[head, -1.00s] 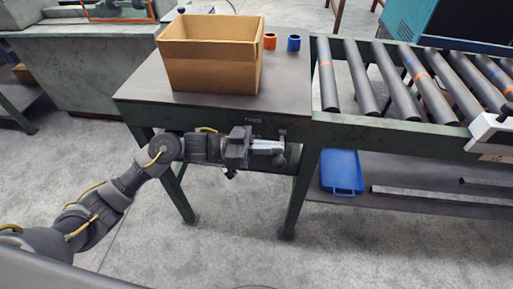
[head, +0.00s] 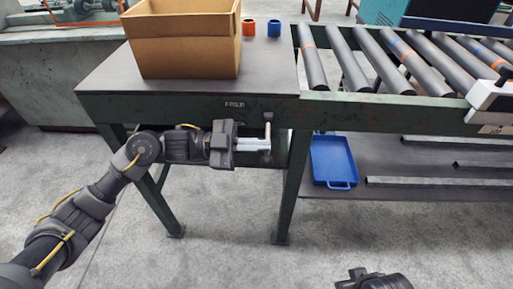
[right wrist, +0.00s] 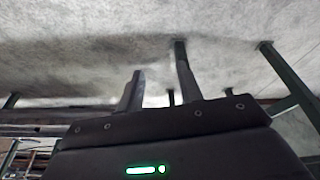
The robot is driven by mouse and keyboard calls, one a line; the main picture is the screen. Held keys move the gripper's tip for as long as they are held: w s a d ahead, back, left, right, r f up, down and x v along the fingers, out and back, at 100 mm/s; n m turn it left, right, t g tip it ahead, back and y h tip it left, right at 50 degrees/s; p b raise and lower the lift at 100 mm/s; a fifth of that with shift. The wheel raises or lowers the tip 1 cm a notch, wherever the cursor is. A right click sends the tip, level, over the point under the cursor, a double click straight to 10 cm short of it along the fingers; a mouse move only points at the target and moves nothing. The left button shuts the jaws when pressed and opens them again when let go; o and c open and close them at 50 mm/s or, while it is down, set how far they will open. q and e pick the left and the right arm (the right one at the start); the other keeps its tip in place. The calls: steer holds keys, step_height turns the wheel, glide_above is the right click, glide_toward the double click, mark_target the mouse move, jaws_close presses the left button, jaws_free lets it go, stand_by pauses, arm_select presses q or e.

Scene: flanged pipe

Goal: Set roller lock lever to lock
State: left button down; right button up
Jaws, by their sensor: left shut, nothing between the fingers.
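The roller lock lever (head: 267,130) is a thin, light, upright handle on the front of the green-framed table, just right of a small label plate (head: 234,104). A second plate below that one is partly hidden by my left gripper. My left gripper (head: 268,145) is shut and empty, its pale fingers pointing right. Its tips overlap the lower part of the lever in the head view; I cannot tell whether they touch. My right gripper (right wrist: 160,60) is open and empty in the right wrist view, away from the lever. Part of my right arm shows at the bottom of the head view.
A roller conveyor (head: 400,60) runs to the right. A blue tray (head: 333,160) lies on the lower shelf. The floor in front is clear.

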arm_select(q)
steer(key=shift+w+f+m, duration=0.1)
steer(key=shift+f+m, duration=0.15)
steer(key=shift+m, duration=0.15)
arm_select(e)
steer(key=shift+w+a+r+t+y, duration=0.15)
steer(key=shift+w+a+t, duration=0.15)
steer(key=shift+w, duration=0.2)
steer(key=shift+w+a+r+t+y, duration=0.1)
steer(key=shift+w+a+t, duration=0.2)
steer(key=shift+w, duration=0.25)
steer(key=shift+w+a+r+t+y, duration=0.1)
steer(key=shift+w+a+r+t, duration=0.1)
steer(key=shift+w+t, duration=0.25)
arm_select(q)
steer(key=shift+r, duration=0.1)
